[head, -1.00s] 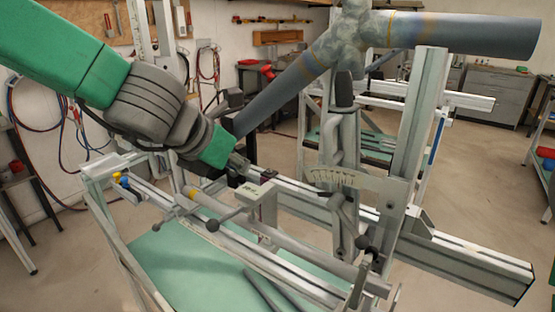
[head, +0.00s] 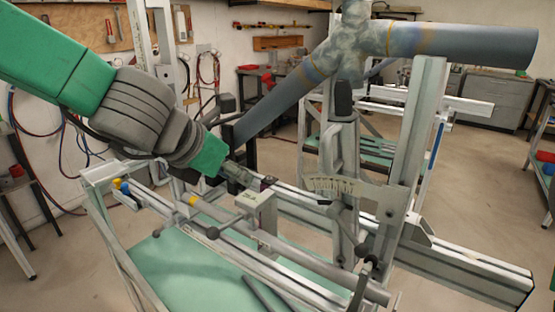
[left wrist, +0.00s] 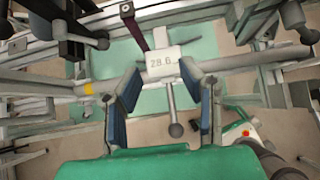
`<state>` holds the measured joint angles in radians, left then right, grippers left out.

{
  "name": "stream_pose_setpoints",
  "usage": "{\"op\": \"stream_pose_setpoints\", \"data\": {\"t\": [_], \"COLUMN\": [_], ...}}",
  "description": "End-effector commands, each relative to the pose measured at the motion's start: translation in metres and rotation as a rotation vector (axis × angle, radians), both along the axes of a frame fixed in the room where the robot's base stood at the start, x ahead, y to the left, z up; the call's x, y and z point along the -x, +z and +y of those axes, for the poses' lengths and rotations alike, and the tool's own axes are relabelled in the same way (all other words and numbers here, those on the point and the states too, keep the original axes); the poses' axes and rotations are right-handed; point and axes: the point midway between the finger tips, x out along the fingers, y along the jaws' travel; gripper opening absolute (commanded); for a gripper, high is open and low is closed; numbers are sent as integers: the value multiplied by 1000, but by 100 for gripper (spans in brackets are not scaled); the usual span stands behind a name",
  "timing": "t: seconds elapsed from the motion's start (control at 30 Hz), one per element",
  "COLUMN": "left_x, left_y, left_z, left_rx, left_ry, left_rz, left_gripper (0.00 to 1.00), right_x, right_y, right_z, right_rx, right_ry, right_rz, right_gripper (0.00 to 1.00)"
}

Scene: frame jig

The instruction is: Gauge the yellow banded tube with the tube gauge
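The yellow banded tube (head: 318,255) is a grey tube lying along the front of the jig, with its yellow band near its left end. It crosses the left wrist view with the band (left wrist: 88,88) at left. The tube gauge (head: 257,202) is a pale block standing at the tube, with a rod ending in a dark ball. Its face in the left wrist view (left wrist: 162,61) seems to read 28.6. My left gripper (left wrist: 160,85) is open, its blue-padded fingers on either side of the gauge with gaps. In the head view, the left gripper (head: 240,177) is beside the gauge. My right gripper is not in view.
A large grey pipe joint (head: 462,40) rises above the jig. An upright post (head: 412,150) and a curved scale plate (head: 338,186) stand right of the gauge. A long beam (head: 460,262) runs behind the tube. A green panel (head: 195,262) lies below.

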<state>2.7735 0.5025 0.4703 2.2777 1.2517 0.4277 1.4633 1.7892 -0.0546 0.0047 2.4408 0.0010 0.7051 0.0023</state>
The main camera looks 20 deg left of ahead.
Motion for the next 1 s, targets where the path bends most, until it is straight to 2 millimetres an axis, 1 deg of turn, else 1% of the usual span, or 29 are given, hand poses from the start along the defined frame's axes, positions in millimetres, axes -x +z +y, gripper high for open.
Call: {"op": "stream_pose_setpoints", "data": {"t": [0.03,0.57,0.73,1.0], "left_x": [3,30,35,35], "left_y": [5,35,38,38], "left_z": [1,11,13,13], "left_rx": [1,1,0,0], "left_ry": [-1,1,-1,0], "left_rz": [0,0,1,1], "left_gripper": [34,34,34,34], "right_x": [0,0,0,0], "right_y": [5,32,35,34], "right_z": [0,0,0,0], "right_rx": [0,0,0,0], "right_ry": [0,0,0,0], "right_rz": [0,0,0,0], "right_gripper": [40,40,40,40]}}
